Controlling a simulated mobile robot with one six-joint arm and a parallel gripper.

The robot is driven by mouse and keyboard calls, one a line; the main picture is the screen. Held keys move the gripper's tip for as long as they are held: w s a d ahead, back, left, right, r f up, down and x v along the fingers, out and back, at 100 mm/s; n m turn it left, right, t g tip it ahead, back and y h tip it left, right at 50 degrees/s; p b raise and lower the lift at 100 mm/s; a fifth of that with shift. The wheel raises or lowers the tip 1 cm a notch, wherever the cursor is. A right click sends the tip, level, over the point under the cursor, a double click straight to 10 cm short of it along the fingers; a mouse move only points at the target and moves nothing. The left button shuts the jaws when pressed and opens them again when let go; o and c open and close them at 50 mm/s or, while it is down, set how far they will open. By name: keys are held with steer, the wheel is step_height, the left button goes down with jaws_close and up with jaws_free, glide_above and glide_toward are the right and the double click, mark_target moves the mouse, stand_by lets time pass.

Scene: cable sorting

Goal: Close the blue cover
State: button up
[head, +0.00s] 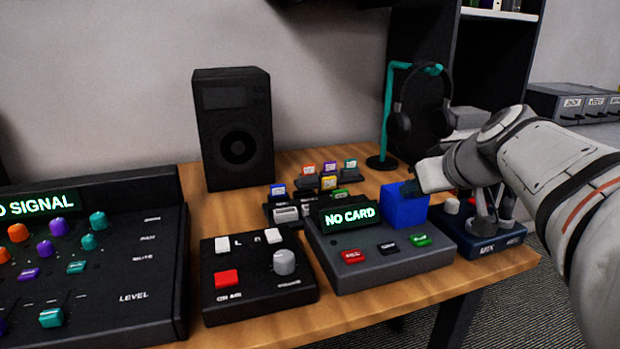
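The blue cover (404,208) is a box-like block on the right rear part of the grey device (385,262), beside its "NO CARD" display (349,216). It appears raised, standing up from the device's top. My gripper (428,178) is at the cover's upper right edge, very close to it or touching it; I cannot tell which. Its dark fingertips are small and partly hidden by the arm, so their opening does not show.
A black box with a red button (228,279) stands left of the device, and a large mixer (120,270) farther left. Several card holders (285,212) sit behind. A headphone stand (388,110) is at the back; a blue "MIX" box (478,240) is under my arm.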

step_height(320, 180, down, 2)
steer(key=shift+s+a+g, duration=0.15)
steer(key=shift+g, duration=0.15)
steer(key=shift+r, duration=0.15)
step_height(320, 180, up, 12)
steer(key=p, duration=0.4)
steer(key=shift+f+p, duration=0.2)
steer(key=shift+p, duration=0.2)
steer(key=shift+r, duration=0.1)
